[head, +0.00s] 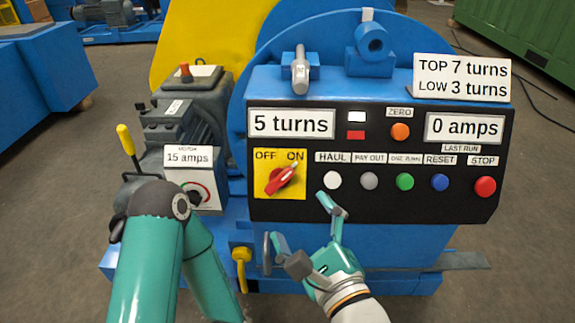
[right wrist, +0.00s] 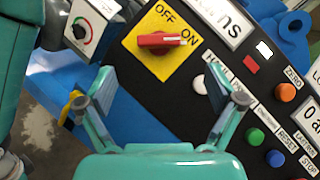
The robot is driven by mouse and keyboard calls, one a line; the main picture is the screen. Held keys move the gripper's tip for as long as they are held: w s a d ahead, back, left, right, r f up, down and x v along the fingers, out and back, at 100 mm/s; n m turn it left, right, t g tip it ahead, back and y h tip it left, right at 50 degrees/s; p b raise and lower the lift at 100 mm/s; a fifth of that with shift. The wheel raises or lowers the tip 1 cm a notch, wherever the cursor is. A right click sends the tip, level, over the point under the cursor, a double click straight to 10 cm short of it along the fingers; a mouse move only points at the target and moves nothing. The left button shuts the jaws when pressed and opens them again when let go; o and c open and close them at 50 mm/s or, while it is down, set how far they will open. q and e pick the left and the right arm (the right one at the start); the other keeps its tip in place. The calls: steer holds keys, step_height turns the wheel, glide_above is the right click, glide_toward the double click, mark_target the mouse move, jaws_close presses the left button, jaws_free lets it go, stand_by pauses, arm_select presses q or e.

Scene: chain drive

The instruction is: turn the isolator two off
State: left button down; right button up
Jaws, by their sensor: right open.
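The isolator is a red rotary knob (head: 281,179) on a yellow plate (head: 263,159) marked OFF at left and ON at right. Its pale tip points up and right toward ON. No number two is legible on it. In the right wrist view the knob (right wrist: 160,40) lies ahead of the fingers, beyond their tips, untouched. My right gripper (head: 298,226) is open and empty, below and slightly right of the knob in the head view. In the right wrist view its two fingers (right wrist: 158,80) stand wide apart. My left arm shows at lower left, but its gripper does not.
The black panel has HAUL (head: 332,180), PAY OUT (head: 369,181), green (head: 404,181), RESET (head: 439,182) and STOP (head: 485,186) buttons right of the isolator. Displays read 5 turns (head: 291,123) and 0 amps (head: 464,128). A yellow-handled lever (head: 126,140) and a 15 amps dial box stand left.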

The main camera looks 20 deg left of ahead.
mark_target(281, 184)
steer(key=p+x, duration=0.1)
steer(key=x, duration=0.9)
steer(key=shift+f, duration=0.1)
arm_select(q)
step_height(281, 184, up, 2)
steer(key=shift+r, duration=0.1)
